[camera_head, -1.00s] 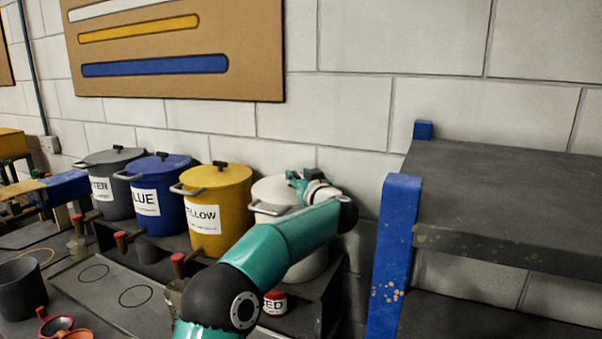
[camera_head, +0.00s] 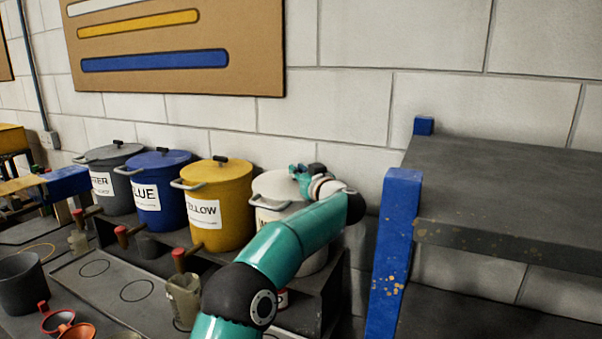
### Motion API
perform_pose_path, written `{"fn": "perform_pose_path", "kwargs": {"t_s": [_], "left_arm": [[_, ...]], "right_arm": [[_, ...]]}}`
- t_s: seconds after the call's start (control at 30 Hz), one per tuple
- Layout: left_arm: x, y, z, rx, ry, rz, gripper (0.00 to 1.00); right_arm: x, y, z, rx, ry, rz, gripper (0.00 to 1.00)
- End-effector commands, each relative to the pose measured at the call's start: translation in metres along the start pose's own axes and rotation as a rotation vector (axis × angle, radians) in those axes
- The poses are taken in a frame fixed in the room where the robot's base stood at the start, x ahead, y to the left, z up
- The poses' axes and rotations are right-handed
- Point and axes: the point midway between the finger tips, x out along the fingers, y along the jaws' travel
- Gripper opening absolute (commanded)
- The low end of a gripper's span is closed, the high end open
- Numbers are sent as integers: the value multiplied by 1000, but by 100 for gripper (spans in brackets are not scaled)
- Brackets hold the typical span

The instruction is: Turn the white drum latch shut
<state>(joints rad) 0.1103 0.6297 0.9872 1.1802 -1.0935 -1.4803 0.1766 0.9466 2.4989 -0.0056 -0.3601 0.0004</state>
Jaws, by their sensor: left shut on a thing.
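The white drum (camera_head: 270,187) stands at the right end of the row of drums, partly hidden behind my teal arm. Its label and lower body show only in part. My left gripper (camera_head: 301,174) is at the top of the white drum, at its lid. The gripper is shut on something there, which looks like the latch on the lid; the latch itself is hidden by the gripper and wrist. I cannot tell how far the latch is turned. My right gripper is not in view.
A yellow drum (camera_head: 232,181), a blue drum (camera_head: 147,196) and a grey drum (camera_head: 121,200) stand to the left along the block wall. Taps with red tops and a clear jar (camera_head: 184,298) are in front. A blue-posted shelf (camera_head: 397,235) stands close on the right.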

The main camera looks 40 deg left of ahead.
Motion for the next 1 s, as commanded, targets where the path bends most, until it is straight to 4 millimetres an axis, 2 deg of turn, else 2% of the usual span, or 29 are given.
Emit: {"fn": "perform_pose_path", "kwargs": {"t_s": [0.4,0.8,0.83,0.97,1.0], "left_arm": [[-2,7,-4,-2,8,-159,0],[-2,7,-4,-1,6,-172,0],[-3,7,-4,-2,6,-172,18],[-2,6,-4,-2,4,-174,39],[-2,6,-3,-1,4,-175,40]], "right_arm": [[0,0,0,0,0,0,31],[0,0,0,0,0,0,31],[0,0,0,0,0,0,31],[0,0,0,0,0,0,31],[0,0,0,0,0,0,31]]}}
